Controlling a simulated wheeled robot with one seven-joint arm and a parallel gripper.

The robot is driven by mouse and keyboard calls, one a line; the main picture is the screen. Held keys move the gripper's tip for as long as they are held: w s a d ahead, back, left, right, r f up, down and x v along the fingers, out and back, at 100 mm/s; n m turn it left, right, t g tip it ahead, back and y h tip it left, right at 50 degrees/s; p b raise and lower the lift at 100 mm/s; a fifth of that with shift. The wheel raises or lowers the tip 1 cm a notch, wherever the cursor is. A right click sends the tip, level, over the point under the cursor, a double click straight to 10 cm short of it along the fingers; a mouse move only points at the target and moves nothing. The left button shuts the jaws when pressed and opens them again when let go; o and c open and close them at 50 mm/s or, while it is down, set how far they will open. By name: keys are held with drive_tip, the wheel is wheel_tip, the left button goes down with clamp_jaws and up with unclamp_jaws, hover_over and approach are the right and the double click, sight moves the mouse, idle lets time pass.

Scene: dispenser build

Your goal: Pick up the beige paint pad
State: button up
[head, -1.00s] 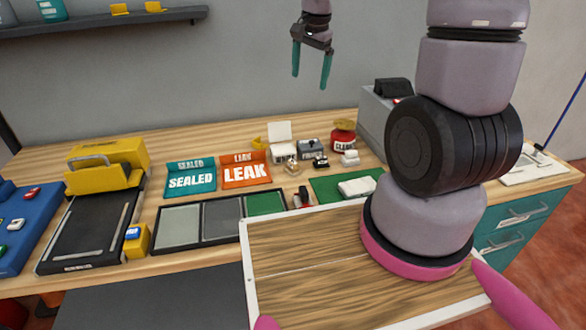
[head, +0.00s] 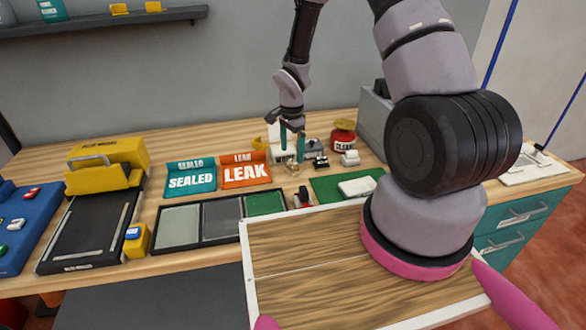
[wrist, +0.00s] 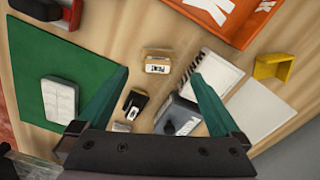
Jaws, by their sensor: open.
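The beige paint pad (head: 292,169) is a small beige block on the wooden bench, right of the orange LEAK tray (head: 245,173). In the wrist view the pad (wrist: 158,65) shows a white label with dark lettering and lies between my fingertips in the picture. My gripper (head: 292,150) is open, pointing down above the pad, with teal fingers. In the wrist view my gripper (wrist: 160,76) has its fingers wide apart with nothing held. The exact height above the pad is hard to tell.
A grey box (wrist: 180,117), a small black item (wrist: 135,103) and a white panel (wrist: 265,105) are close by. A yellow holder (wrist: 272,68) stands right in the wrist view. A green mat (head: 325,188) bears a white block (head: 357,187). A red jar (head: 343,138) stands behind.

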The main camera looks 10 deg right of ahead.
sight(293, 161)
drive_tip(key=shift+s+d+f, duration=0.1)
drive_tip(key=shift+d+f, duration=0.05)
drive_tip(key=shift+f, duration=2.6)
drive_tip(key=c, duration=1.5)
wheel_tip(293, 161, up, 10)
drive_tip(key=shift+r, duration=0.1)
drive_tip(key=shift+c, duration=0.2)
drive_tip(key=o, duration=0.8)
drive_tip(key=shift+c, duration=0.2)
drive_tip(key=c, duration=0.5)
